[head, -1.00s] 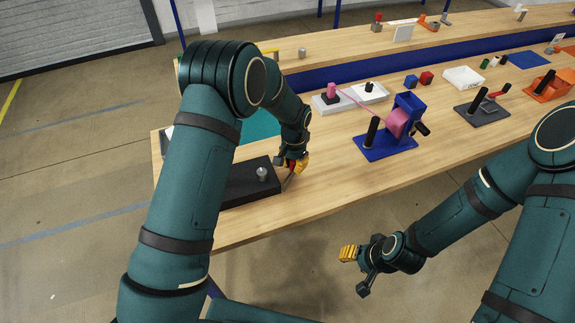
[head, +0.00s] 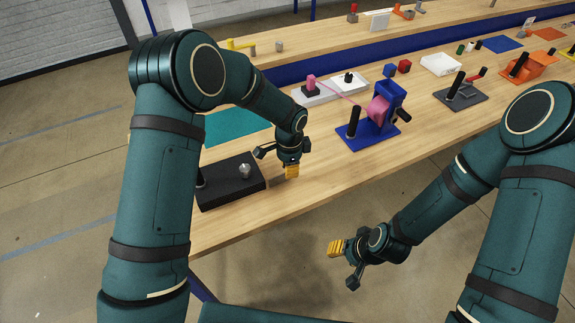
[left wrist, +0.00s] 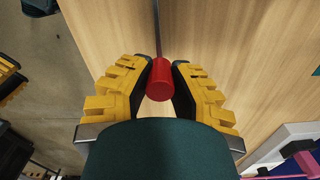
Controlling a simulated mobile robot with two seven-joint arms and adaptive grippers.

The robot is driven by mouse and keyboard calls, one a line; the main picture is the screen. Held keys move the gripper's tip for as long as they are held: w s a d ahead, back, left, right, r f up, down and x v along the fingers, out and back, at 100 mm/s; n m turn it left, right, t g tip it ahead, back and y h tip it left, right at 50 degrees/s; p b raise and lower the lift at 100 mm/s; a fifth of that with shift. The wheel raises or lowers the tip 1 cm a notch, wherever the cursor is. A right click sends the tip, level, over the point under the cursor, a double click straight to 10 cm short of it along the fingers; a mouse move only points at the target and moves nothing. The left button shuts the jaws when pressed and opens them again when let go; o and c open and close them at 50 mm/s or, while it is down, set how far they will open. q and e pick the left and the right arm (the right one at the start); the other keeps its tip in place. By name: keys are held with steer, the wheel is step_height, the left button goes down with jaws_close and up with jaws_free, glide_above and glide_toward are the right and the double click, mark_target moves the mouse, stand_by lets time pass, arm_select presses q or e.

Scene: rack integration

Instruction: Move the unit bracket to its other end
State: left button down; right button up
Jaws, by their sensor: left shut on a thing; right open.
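My left gripper (head: 291,170) is over the front part of the wooden table, just right of a black block. In the left wrist view its yellow-padded fingers are shut on a red cylindrical handle (left wrist: 160,80) with a thin dark rod (left wrist: 157,30). The handle is hidden in the head view. The black block (head: 225,187) carries a silver knob (head: 244,171) and a dark post, partly hidden by my left arm. I cannot tell which object is the unit bracket. My right gripper (head: 342,264) is open and empty, off the table's front edge.
A blue stand (head: 366,137) with a pink part is right of the left gripper. A teal mat (head: 232,126) and a light tray (head: 325,92) lie behind. Several other fixtures stand farther right. The wood in front of the blue stand is clear.

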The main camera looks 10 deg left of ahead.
arm_select(q)
steer(key=shift+s, duration=0.1)
stand_by(0.5)
steer(key=c, duration=0.8)
jaws_free()
step_height(320, 180, up, 12)
steer(key=shift+s+f, duration=0.1)
